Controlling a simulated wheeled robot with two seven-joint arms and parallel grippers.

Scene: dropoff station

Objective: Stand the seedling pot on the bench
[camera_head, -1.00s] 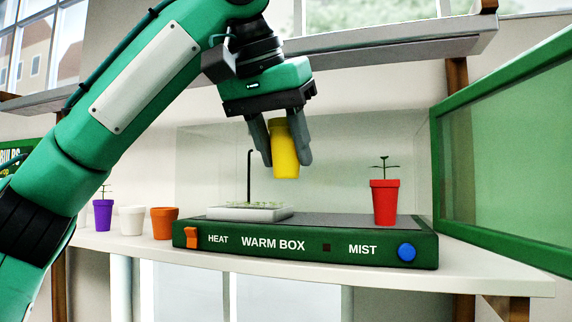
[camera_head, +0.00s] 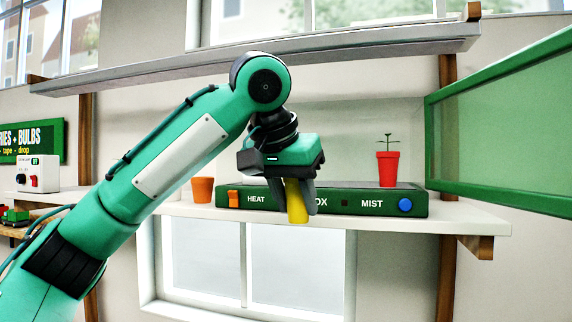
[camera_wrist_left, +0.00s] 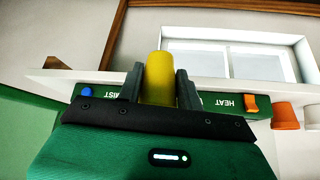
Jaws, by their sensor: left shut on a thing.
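My left gripper (camera_head: 297,207) is shut on a yellow pot (camera_head: 296,203), with one finger on each side. The pot hangs in front of the green warm box (camera_head: 380,205), covering part of its lettering, with its lower end over the bench front edge. In the left wrist view the yellow pot (camera_wrist_left: 158,80) sits between the fingers (camera_wrist_left: 159,72). I see no seedling on it; its upper part is partly hidden by the gripper. The white bench (camera_head: 465,217) carries the warm box. A red pot with a seedling (camera_head: 387,168) stands upright on the box. My right gripper is out of view.
An orange pot (camera_head: 203,190) stands on the bench left of the warm box; a white pot beside it is mostly behind my arm. A green-framed panel (camera_head: 500,188) stands at the right. A shelf (camera_head: 380,47) runs above. Bench right of the box looks clear.

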